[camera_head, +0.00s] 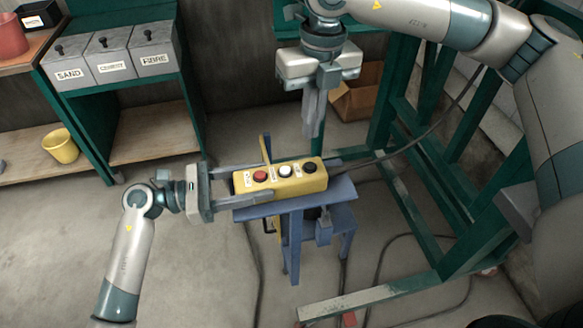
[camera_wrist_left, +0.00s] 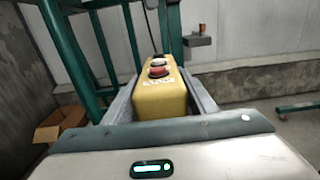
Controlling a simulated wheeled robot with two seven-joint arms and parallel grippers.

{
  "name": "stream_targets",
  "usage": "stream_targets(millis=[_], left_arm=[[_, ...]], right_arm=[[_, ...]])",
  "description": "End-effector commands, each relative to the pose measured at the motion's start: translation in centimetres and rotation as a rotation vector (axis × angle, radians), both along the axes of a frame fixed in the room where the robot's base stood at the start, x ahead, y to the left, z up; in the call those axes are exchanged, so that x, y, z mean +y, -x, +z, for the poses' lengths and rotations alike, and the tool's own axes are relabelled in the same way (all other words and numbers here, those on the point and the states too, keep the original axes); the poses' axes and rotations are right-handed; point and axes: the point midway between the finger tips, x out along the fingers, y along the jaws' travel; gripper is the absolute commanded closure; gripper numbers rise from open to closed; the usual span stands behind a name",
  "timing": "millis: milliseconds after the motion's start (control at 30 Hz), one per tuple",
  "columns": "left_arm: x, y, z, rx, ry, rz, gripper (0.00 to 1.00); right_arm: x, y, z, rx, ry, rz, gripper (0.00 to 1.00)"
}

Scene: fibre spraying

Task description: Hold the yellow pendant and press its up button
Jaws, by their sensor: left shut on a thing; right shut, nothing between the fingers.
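The yellow pendant (camera_head: 283,180) lies on a blue stand (camera_head: 342,193) in the head view, with a red, a white and a black button along its top. My left gripper (camera_head: 236,182) is shut on the pendant's left end, one finger along each side. In the left wrist view the pendant (camera_wrist_left: 160,97) sits between the two fingers, with the red button nearest and its label facing me. My right gripper (camera_head: 314,118) is shut and empty, pointing down above and behind the pendant, apart from it. The small button labels are too blurred to read.
A dark cable (camera_head: 385,153) runs from the pendant's right end up to the right. A green frame (camera_head: 420,200) stands at right, with a cardboard box (camera_head: 358,95) behind. Bins marked sand, cement and fibre (camera_head: 152,52) and a yellow bucket (camera_head: 61,146) are at left.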

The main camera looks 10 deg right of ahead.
Motion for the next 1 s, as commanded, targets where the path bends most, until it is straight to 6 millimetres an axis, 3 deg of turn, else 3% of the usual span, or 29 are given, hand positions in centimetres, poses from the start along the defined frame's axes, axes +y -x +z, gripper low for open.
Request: stream_targets(millis=[367, 700, 1000], left_arm=[[0.0, 0.0, 0.0, 0.001, 0.0, 0.0, 0.83], [0.0, 0.0, 0.0, 0.001, 0.0, 0.0, 0.83], [0.0, 0.0, 0.0, 0.001, 0.0, 0.0, 0.83]], right_arm=[[0.9, 0.5, -1.1, -0.081, -0.315, 0.086, 1.0], [-0.4, 0.5, 0.2, -0.282, -0.568, 0.149, 1.0], [-1.5, 0.4, 1.4, -0.393, -0.636, 0.175, 1.0]])
